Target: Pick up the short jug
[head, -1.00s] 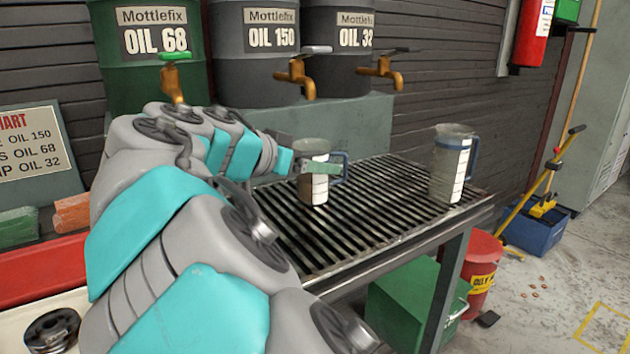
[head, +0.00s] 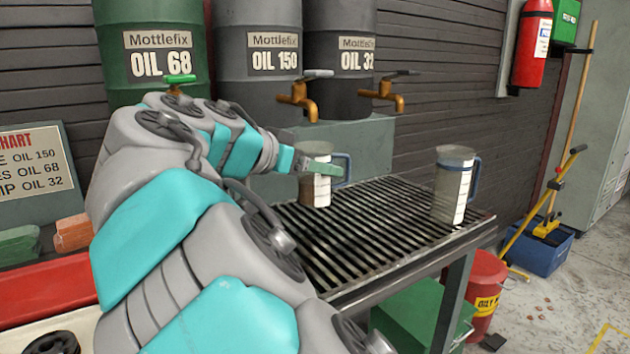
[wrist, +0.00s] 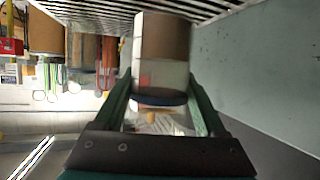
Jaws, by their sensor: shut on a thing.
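The short jug (head: 316,190) has clear walls, a white scale strip, a blue handle and brown contents in its lower part. It is upright at the left part of the grated bench; I cannot tell whether its base touches the grate. My gripper (head: 318,169) is shut on this jug near its upper part, and the fingers hide some of it. In the wrist view the jug (wrist: 162,50) sits between the two green fingers (wrist: 160,95). A taller jug (head: 453,185) with a blue handle stands upright on the right of the grate, apart from my gripper.
The slatted grate (head: 365,235) is clear between the jugs. Brass taps (head: 304,100) on the oil drums (head: 258,55) overhang the back. A red bin (head: 487,290) and a green box (head: 420,310) stand below.

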